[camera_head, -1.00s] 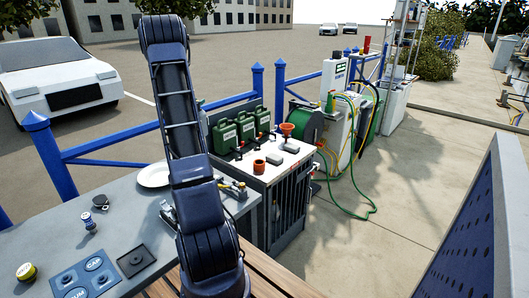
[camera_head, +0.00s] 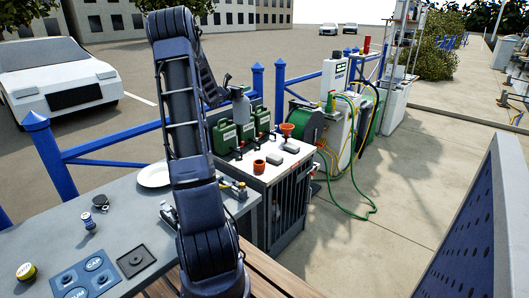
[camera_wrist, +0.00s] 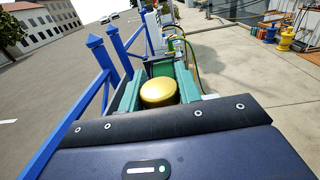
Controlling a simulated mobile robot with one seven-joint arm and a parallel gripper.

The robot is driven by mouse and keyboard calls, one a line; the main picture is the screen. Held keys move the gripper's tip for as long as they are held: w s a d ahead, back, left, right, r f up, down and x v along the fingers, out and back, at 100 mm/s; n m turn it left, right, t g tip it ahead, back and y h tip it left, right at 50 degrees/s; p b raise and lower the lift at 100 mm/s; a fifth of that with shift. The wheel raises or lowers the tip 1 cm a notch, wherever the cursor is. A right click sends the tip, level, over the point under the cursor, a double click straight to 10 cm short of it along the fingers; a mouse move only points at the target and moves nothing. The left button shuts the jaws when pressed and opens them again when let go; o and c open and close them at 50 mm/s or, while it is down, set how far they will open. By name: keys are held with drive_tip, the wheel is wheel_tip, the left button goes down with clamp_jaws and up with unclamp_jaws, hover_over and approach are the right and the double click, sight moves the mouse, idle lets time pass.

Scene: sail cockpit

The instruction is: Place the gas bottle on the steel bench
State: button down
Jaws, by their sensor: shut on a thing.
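My gripper (camera_head: 229,82) is up beside my arm, shut on the gas bottle. The gas bottle (camera_head: 240,107) shows as a grey body under the gripper, in front of the green cans as seen from the head. In the wrist view its round golden top (camera_wrist: 158,92) sits between the jaws. The contact of the jaws is too small to make out in the head view. The steel bench (camera_head: 128,206) is the grey top at the left, partly hidden by my arm.
The bench bears a white plate (camera_head: 154,175), a blue mat (camera_head: 84,277), a dark square tray (camera_head: 136,260) and small items. A white-topped cabinet (camera_head: 275,172) holds several green cans (camera_head: 224,137) and orange cups. Blue railings (camera_head: 110,148) run behind.

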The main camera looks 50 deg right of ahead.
drive_tip(key=shift+s+d+r+m+g, duration=0.15)
drive_tip(key=shift+s+d+r+g, duration=0.2)
drive_tip(key=shift+s, duration=0.2)
drive_tip(key=shift+s+d+r+m+g, duration=0.15)
drive_tip(key=shift+s+d+r, duration=0.05)
drive_tip(key=shift+s+d, duration=0.3)
drive_tip(key=shift+s+f, duration=0.15)
wheel_tip(320, 180, down, 26)
drive_tip(key=shift+f, duration=0.15)
idle(0.3)
drive_tip(key=c, duration=1)
unclamp_jaws()
drive_tip(key=shift+f, duration=0.15)
